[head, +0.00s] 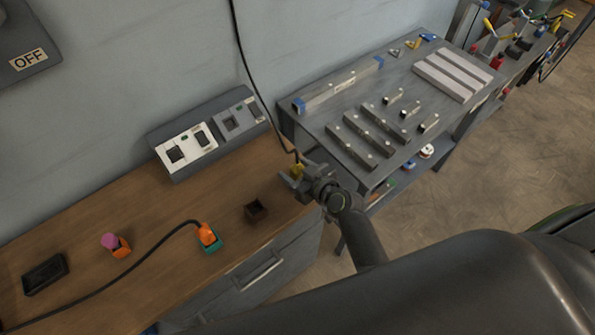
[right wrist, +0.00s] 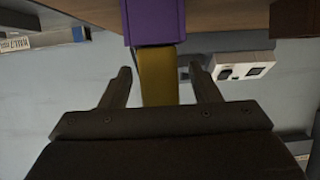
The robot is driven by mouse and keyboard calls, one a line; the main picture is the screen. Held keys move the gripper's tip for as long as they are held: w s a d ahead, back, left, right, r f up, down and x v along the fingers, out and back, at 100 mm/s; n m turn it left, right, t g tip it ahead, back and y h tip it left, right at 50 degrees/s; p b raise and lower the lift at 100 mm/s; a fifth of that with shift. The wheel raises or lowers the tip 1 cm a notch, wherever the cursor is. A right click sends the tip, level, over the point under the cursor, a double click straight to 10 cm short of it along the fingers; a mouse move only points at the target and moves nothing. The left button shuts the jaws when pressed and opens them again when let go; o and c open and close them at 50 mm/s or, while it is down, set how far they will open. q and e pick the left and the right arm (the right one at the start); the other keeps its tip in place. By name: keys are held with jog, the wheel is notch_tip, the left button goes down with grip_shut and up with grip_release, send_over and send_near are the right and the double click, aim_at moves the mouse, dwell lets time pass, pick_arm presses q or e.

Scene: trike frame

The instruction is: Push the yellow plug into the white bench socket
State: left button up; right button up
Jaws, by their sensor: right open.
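The yellow plug (head: 297,170) is at the right end of the wooden bench, with a black cable coming down to it. In the right wrist view the yellow plug (right wrist: 157,75) stands between my open fingers, against a purple block (right wrist: 153,20); I cannot tell how deep it sits there. My right gripper (right wrist: 160,72) is open around the plug, with a gap on both sides. It also shows in the head view (head: 303,178). The white bench socket (head: 186,147) is on the grey wall box at the bench's back; it shows in the wrist view too (right wrist: 241,70). My left gripper is not in view.
A grey socket (head: 238,121) is beside the white one. A grey table (head: 312,125) stands right.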

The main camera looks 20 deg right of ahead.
jog(key=shift+w+a+f, duration=0.2)
jog(key=shift+w+f, duration=0.05)
jog(key=shift+w, duration=0.35)
jog(key=c, duration=1.1)
jog(key=shift+r, duration=5.05)
jog(key=shift+p, duration=0.35)
jog(key=shift+r+p, duration=2.55)
jog(key=shift+r, duration=0.2)
